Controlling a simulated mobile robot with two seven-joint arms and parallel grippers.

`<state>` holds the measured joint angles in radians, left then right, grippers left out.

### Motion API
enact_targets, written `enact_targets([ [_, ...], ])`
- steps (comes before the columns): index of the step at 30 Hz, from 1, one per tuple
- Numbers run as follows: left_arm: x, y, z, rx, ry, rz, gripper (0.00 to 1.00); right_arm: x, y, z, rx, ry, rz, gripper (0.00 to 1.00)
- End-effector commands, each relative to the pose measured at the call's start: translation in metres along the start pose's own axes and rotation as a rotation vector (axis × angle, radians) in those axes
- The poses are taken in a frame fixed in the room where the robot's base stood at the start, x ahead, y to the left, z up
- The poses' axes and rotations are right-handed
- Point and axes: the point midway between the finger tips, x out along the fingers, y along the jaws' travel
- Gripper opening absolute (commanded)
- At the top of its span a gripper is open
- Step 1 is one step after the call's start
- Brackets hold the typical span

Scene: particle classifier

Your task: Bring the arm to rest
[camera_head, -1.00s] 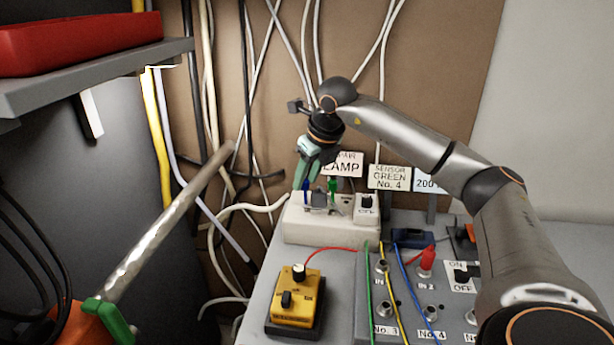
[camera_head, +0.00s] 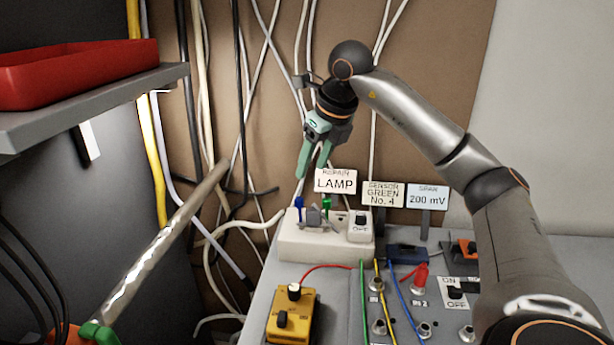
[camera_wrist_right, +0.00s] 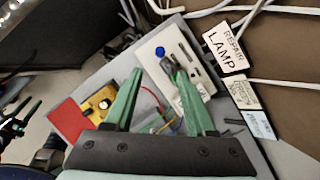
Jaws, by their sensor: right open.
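My right arm comes in from the right in the head view. Its gripper (camera_head: 312,170) has green fingers that point down and stand apart with nothing between them. It hangs above the white socket strip (camera_head: 325,247), clear of it and left of the LAMP sign (camera_head: 336,181). In the right wrist view the open fingers (camera_wrist_right: 159,74) reach over the bench, with the socket strip (camera_wrist_right: 152,52) beyond them.
Blue and green plugs and an OFF switch (camera_head: 359,228) sit on the strip. A red tray (camera_head: 75,72) stands on a grey shelf (camera_head: 95,108). Cables hang behind the gripper.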

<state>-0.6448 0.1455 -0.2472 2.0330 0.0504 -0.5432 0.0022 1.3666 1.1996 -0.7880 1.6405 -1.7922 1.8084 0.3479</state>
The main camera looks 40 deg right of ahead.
Motion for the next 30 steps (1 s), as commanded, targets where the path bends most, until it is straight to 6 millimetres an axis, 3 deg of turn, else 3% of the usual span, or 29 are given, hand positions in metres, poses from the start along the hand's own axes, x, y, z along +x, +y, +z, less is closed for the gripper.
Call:
enact_targets([
  [6, 0.0, 0.001, 0.0, 0.001, -0.005, 0.001, 0.6, -0.019, 0.0, 0.0, -0.001, 0.0, 0.001, 0.56],
  [25, -0.001, 0.002, -0.005, 0.002, 0.004, 0.003, 0.6, -0.022, 0.0, 0.001, -0.001, 0.001, 0.001, 0.56],
  [30, -0.018, 0.002, -0.026, 0.001, 0.015, -0.002, 0.6, -0.046, 0.0, 0.011, -0.001, 0.0, 0.001, 0.56],
])
